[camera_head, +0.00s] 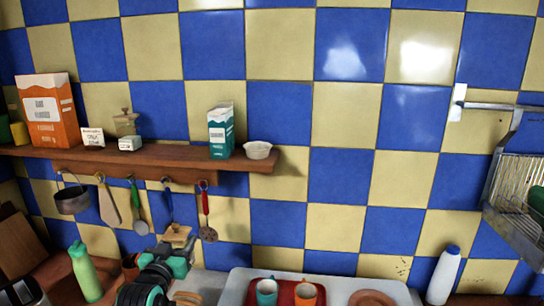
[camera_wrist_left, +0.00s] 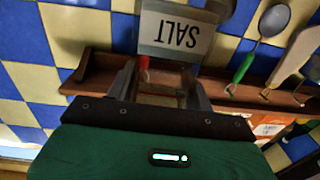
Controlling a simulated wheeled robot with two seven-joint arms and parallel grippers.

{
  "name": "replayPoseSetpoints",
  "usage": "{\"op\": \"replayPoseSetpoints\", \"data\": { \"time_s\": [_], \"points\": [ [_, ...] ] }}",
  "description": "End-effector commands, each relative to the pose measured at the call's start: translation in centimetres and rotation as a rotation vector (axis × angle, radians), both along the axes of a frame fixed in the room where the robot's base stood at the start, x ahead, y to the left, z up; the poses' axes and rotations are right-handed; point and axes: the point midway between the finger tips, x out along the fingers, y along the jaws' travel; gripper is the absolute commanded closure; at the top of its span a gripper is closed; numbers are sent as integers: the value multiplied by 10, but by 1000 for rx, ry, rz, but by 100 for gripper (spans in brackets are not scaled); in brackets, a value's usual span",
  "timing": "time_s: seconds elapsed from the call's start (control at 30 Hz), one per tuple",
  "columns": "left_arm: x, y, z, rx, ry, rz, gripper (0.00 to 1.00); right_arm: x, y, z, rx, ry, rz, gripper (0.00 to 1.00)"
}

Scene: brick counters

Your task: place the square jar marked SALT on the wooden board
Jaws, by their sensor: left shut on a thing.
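The square jar marked SALT (camera_wrist_left: 178,35) shows in the left wrist view, its label upside down in that picture. In the head view its tan wooden lid (camera_head: 177,233) shows above my left gripper (camera_head: 172,258), which hides much of its body. My left gripper, also in the left wrist view (camera_wrist_left: 160,85), is shut on the jar and holds it in front of the wall, below the shelf. A brown wooden board (camera_head: 20,245) leans at the lower left of the head view; I cannot tell if it is the task's board. My right gripper is not in view.
A wooden shelf (camera_head: 180,157) holds an orange box (camera_head: 48,112), a teal carton (camera_head: 221,131), a white bowl (camera_head: 257,150) and small jars. Utensils hang below it. A green bottle (camera_head: 85,272), a red tray with cups (camera_head: 286,293) and a white bottle (camera_head: 443,275) stand lower down.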

Motion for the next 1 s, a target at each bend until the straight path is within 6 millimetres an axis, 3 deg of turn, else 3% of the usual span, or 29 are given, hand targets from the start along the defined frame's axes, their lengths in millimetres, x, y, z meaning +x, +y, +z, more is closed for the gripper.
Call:
{"op": "replayPoseSetpoints", "data": {
  "time_s": [0.2, 0.5, 0.73, 1.0],
  "points": [
    [-50, -13, -48, -2, 3, 12, 81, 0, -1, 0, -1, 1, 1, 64],
    [-125, -25, -94, -4, 2, 38, 81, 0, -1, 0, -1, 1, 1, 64],
    [-183, -30, -115, -3, 3, 65, 81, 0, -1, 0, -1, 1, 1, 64],
    [-243, -31, -124, -1, 3, 99, 81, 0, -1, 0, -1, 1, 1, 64]
  ]
}}
